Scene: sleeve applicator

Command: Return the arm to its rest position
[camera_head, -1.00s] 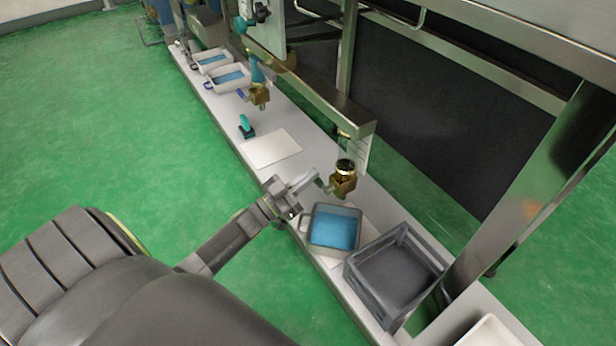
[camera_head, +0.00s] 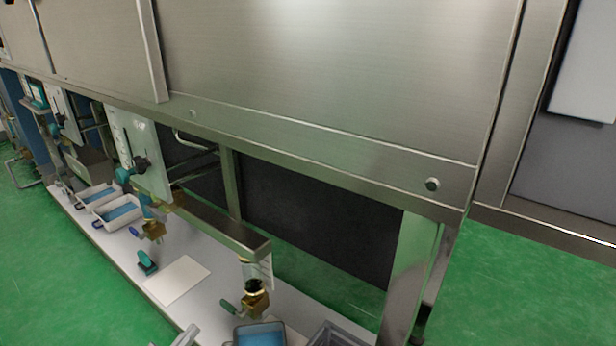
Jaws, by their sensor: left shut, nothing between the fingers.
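My left gripper (camera_head: 187,336) shows only in part at the bottom edge of the head view, as a grey finger tip over the front edge of the white bench. It is shut, with nothing visible in it. It is to the left of a grey tub with blue contents (camera_head: 259,335), apart from it. Most of the left arm is below the picture. My right gripper is not in view.
The white bench (camera_head: 210,252) runs diagonally under a large steel cabinet (camera_head: 330,80). A brass valve (camera_head: 254,299) hangs above the tub. A grey crate (camera_head: 338,335) is to the right. White trays (camera_head: 118,212) stand farther back. Green floor is clear at left.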

